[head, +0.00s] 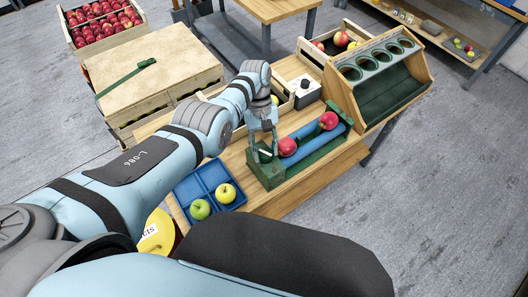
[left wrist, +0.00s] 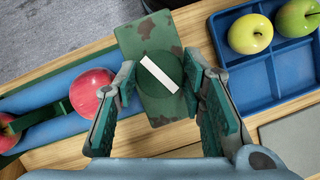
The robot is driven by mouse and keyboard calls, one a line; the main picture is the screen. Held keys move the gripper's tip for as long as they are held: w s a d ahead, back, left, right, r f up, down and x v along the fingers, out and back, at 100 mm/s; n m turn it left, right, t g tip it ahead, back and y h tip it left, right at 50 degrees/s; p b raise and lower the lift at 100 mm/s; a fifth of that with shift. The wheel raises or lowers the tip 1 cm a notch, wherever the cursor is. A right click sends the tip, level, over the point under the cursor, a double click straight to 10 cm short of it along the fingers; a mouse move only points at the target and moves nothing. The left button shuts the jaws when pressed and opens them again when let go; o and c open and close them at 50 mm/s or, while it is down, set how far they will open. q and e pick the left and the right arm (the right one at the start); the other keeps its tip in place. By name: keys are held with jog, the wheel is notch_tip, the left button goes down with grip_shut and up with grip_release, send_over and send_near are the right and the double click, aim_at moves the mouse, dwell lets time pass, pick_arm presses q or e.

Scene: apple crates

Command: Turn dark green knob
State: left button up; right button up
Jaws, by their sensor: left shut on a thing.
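The dark green knob (left wrist: 160,75) is round with a white bar lying diagonally across its top. It sits on a worn green housing (left wrist: 145,35) at the end of a roller conveyor. My left gripper (left wrist: 162,85) is over it, with one finger on each side, shut on the knob. In the head view the left gripper (head: 264,140) points down at the knob (head: 265,155), which is partly hidden by the fingers. My right gripper is not in view.
A red apple (head: 287,147) lies on the blue conveyor (head: 314,138) beside the gripper, another (head: 328,121) at its far end. A blue tray (head: 190,185) with green and yellow apples is nearby. A white box with a black knob (head: 304,88) and a sorting rack (head: 420,70) stand behind.

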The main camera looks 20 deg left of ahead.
pick_arm(q)
jog(key=m+b, duration=0.1)
jog(key=m+y+b, duration=0.1)
jog(key=m, duration=0.1)
jog(key=shift+d+f+m+g+b, duration=0.15)
jog(key=shift+f+m+g+b, duration=0.15)
jog(key=shift+m+g+b, duration=0.1)
jog(key=shift+m+y+b, duration=0.45)
jog(key=shift+m+y, duration=0.05)
jog(key=shift+m, duration=0.4)
jog(key=shift+s+d+r+m+y, duration=0.15)
jog(key=shift+m+y, duration=0.15)
jog(key=shift+m, duration=0.6)
jog(key=shift+m+y, duration=0.4)
jog(key=shift+m, duration=0.4)
jog(key=shift+r+m+y, duration=0.1)
jog(key=shift+m+y, duration=0.3)
jog(key=shift+m, duration=0.7)
jog(key=shift+t, duration=0.3)
jog(key=o, duration=1.1)
jog(key=shift+o, duration=0.2)
